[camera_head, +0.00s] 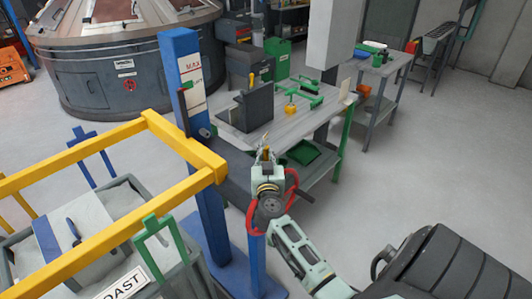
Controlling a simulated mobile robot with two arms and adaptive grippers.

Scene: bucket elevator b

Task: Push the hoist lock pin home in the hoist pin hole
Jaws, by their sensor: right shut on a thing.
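My right gripper (265,156) is shut, its fingertips pointing away from me, in front of the workbench. A small brass-coloured piece shows at the fingertips; it looks like the hoist lock pin (265,150), mostly hidden by the fingers. The hoist has a blue column (184,100) with a MAX label, left of my gripper, and a yellow frame (100,142) beside it. A short dark cylinder (205,132) sticks out from the column's right side. I cannot make out the hoist pin hole. The pin appears apart from the column. My left gripper is not in view.
The workbench (318,112) behind my gripper carries a dark grey block (252,106) and green fixtures (302,97). Free grey floor (420,160) lies to the right.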

